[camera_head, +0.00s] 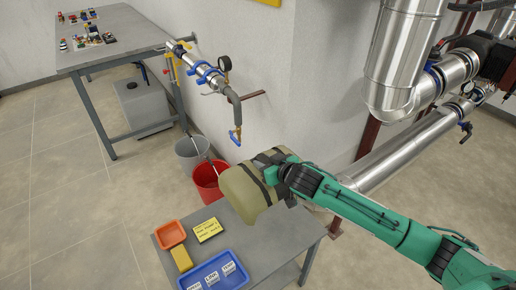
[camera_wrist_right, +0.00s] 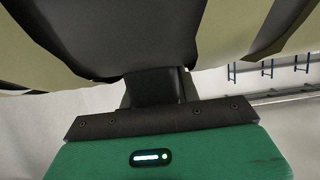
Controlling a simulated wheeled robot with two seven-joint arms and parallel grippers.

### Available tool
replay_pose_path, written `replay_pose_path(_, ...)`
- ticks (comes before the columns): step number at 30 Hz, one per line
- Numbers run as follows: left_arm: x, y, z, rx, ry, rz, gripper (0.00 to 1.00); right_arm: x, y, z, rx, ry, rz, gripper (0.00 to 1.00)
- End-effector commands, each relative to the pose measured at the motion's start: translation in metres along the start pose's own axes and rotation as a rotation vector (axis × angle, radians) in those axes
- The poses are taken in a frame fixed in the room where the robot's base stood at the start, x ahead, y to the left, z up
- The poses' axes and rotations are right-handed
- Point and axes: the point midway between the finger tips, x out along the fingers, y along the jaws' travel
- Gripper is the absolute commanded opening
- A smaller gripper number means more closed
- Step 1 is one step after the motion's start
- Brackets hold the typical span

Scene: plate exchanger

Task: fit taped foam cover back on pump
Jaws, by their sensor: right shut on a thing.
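The foam cover (camera_head: 242,191) is a tan, rounded shell with dark tape bands. My right gripper (camera_head: 277,178) is shut on it and holds it over the far side of the small grey table. In the right wrist view the cover (camera_wrist_right: 225,35) fills the top, with dark bands across it. The right gripper (camera_wrist_right: 155,85) meets a dark part of the cover there; its fingertips are hidden. I cannot make out the pump in either view. My left gripper is not in view.
The small table (camera_head: 262,240) bears an orange tray (camera_head: 170,234), a yellow sign (camera_head: 207,230), a yellow block (camera_head: 181,259) and a blue tray (camera_head: 190,286). Red (camera_head: 207,182) and grey (camera_head: 190,150) buckets stand behind. Silver pipes (camera_head: 400,55) stand at the right.

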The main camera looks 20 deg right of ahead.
Motion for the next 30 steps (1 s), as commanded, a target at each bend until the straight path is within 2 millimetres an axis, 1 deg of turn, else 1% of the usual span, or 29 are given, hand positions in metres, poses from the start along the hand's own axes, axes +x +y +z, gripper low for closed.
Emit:
replay_pose_path(5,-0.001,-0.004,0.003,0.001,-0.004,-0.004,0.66,-0.002,-0.002,-0.001,0.001,0.001,0.001,0.0)
replay_pose_path(8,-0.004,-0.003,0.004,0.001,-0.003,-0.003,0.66,-0.011,-0.009,-0.005,0.006,0.001,0.011,0.0)
replay_pose_path(11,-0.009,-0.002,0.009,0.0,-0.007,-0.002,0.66,-0.029,-0.021,-0.013,0.016,0.001,0.04,0.0)
replay_pose_path(13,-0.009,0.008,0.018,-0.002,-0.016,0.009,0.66,-0.047,-0.027,-0.02,0.029,0.001,0.074,0.0)
replay_pose_path(15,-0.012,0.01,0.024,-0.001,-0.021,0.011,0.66,-0.067,-0.03,-0.027,0.045,0.002,0.116,0.0)
replay_pose_path(21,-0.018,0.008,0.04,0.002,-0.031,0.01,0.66,-0.12,-0.026,-0.041,0.099,0.002,0.245,0.0)
replay_pose_path(24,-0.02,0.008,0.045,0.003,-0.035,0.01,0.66,-0.137,-0.021,-0.044,0.12,0.002,0.29,0.0)
replay_pose_path(26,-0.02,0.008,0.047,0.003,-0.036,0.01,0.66,-0.144,-0.02,-0.045,0.128,0.001,0.307,0.0)
replay_pose_path(30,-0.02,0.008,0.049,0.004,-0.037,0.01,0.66,-0.155,-0.021,-0.037,0.137,-0.002,0.323,0.0)
